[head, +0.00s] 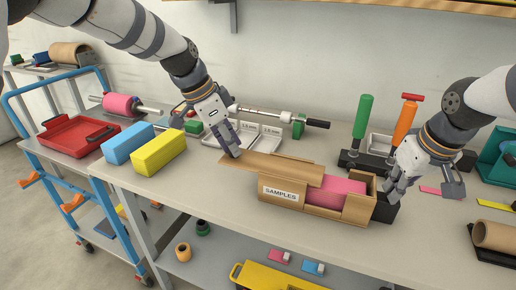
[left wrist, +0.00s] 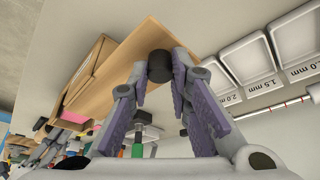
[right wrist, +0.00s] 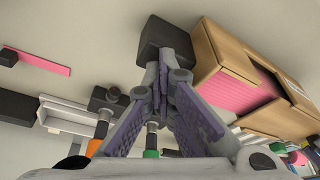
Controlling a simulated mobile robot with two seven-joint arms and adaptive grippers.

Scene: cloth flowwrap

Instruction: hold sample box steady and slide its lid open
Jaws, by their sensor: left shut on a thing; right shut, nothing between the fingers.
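The wooden sample box (head: 281,217), labelled SAMPLES, stands on the table with something pink (head: 344,186) inside its uncovered right part. Its wooden lid (head: 262,167) sits partly over the box and sticks out past its left end. My left gripper (head: 235,151) is shut on the lid's dark knob (left wrist: 160,66) near the lid's left end. My right gripper (head: 388,194) is shut and empty at the box's right end, its fingertips close to a black block (right wrist: 163,42) beside the box. I cannot tell whether they touch the block.
A yellow block (head: 159,154) and a blue block (head: 129,143) lie left of the lid. Labelled white trays (head: 214,141) stand behind the left gripper. Green (head: 363,116) and orange (head: 405,121) handles stand upright behind the box. A brown roll (head: 494,235) lies at the far right.

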